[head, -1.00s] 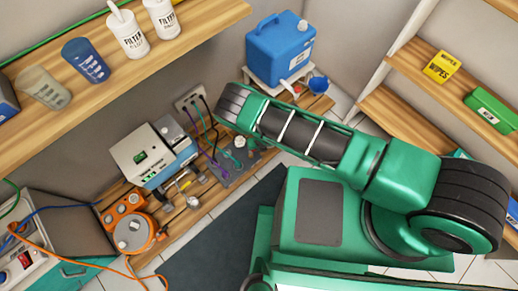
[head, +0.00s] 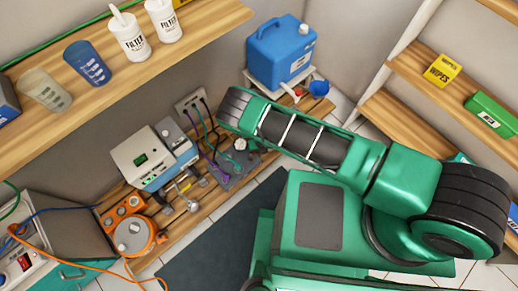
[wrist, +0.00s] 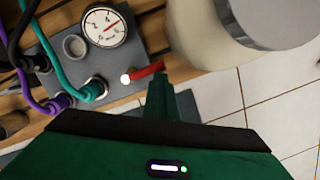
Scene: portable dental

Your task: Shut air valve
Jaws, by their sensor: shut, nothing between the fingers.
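The air valve's red lever (wrist: 149,73) shows in the wrist view, on the front right part of a grey panel (wrist: 72,50). It points right and slightly up from a bright round pivot (wrist: 125,78). My gripper (wrist: 160,80) is shut and empty, its narrow green tip just below the lever's right end. I cannot tell whether they touch. A white pressure gauge (wrist: 104,27) with a red needle sits behind the lever. In the head view the panel (head: 232,172) is partly in view, while my gripper is hidden by my arm.
Teal (wrist: 62,58) and purple (wrist: 28,72) hoses run into the panel's left side. A large cream cylinder (wrist: 205,40) with a grey top stands close right of my gripper. In the head view, a white-and-blue unit (head: 150,155) and orange device (head: 133,235) stand left; a blue jug (head: 280,50) stands behind.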

